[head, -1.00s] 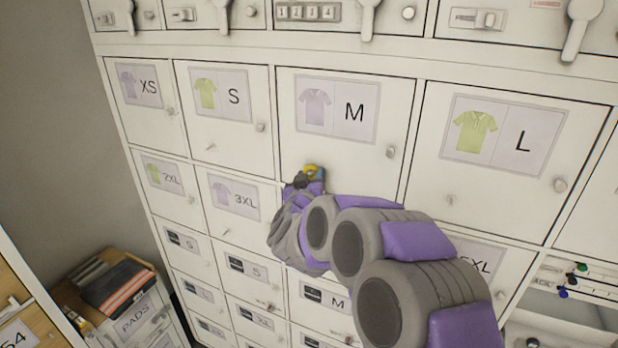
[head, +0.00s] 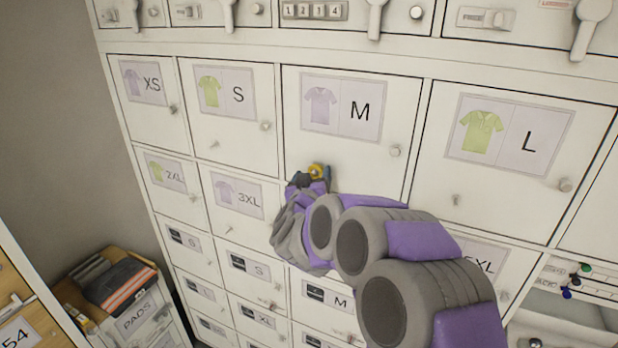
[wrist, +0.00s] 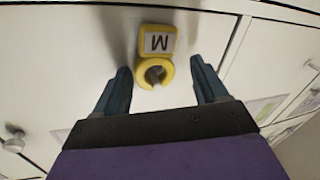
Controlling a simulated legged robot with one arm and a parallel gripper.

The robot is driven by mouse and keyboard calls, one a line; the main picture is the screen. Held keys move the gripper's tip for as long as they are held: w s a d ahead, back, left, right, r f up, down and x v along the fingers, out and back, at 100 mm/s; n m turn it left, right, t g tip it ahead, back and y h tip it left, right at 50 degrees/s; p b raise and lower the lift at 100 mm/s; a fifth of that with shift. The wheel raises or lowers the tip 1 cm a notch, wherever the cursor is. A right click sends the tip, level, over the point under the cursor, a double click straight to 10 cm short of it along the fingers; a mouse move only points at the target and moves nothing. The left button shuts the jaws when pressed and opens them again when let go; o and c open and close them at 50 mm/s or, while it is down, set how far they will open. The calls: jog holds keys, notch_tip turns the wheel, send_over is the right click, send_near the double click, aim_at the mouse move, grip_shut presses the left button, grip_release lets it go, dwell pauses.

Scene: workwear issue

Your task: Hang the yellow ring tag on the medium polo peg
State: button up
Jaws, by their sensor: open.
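The yellow ring tag (wrist: 155,58) is at the front of the medium polo door, marked M with a lilac polo (head: 340,108). Its plate reads M, and its ring (wrist: 154,72) is on the side nearer my gripper. The tag also shows in the head view (head: 316,170), low on the left of the door. My gripper (wrist: 160,80) is open, with one blue finger on each side of the ring and a gap to both. A small grey shape shows inside the ring; I cannot tell for sure that it is the peg.
The neighbouring S door (head: 228,115) and L door (head: 510,150) each have a small peg low on the left and a round knob on the right. The M door's knob (head: 396,151) stands right of my gripper. A pads cabinet (head: 140,315) is at lower left.

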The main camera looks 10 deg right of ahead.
jog(key=shift+d+r, duration=0.15)
jog(key=shift+d, duration=0.1)
